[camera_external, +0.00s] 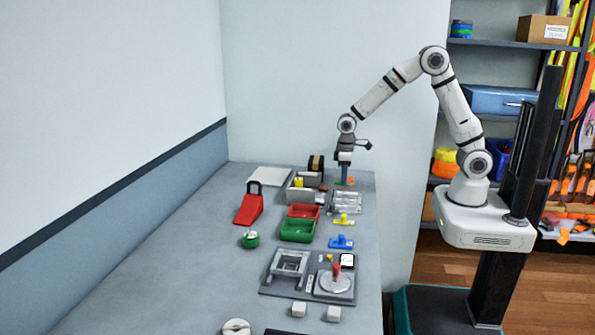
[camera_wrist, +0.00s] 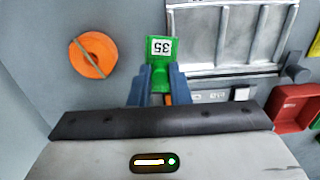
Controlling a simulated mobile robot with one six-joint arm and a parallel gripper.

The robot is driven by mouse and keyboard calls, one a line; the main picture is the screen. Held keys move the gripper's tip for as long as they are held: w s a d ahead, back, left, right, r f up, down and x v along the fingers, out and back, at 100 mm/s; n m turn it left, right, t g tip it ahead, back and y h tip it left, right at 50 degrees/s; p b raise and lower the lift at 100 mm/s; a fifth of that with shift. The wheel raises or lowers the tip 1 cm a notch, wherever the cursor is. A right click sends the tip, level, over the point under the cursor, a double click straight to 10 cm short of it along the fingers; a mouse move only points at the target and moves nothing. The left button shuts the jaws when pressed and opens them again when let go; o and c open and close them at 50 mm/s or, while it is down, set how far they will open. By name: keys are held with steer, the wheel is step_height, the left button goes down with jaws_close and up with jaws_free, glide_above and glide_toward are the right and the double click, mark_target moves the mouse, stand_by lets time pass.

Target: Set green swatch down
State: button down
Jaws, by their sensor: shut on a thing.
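The green swatch (camera_wrist: 161,52) is a small flat piece with a white label reading 35. My gripper (camera_wrist: 159,84) is shut on its near end, with a blue finger on each side. I cannot tell whether the swatch touches the bench. A bit of orange shows between the fingers, partly hidden.
A metal divided tray (camera_wrist: 230,38) lies close beside the swatch. An orange disc (camera_wrist: 93,54) lies on bare bench on the other side. A red bin (camera_wrist: 293,108) is at the right. Other bins, a red wedge (camera_external: 249,208) and a fixture plate (camera_external: 309,276) occupy the bench.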

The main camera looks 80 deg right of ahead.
steer(key=shift+n, duration=0.5)
steer(key=a+r, duration=0.1)
steer(key=a, duration=0.3)
steer(key=w+a, duration=0.1)
steer(key=a, duration=0.4)
steer(key=w+a+r, duration=0.1)
steer(key=a, duration=0.3)
steer(key=shift+a+r, duration=0.2)
steer(key=shift+r, duration=0.15)
step_height(320, 180, up, 4)
glide_above(342, 233)
steer(key=shift+f+n, duration=0.1)
steer(key=shift+n, duration=0.3)
step_height(342, 233, down, 10)
steer(key=shift+d+r+p, duration=0.1)
steer(key=shift+r+p, duration=0.1)
steer(key=shift+p, duration=0.4)
steer(key=shift+f, duration=0.1)
steer(key=shift+f, duration=0.15)
steer(key=c, duration=1.4)
jaws_free()
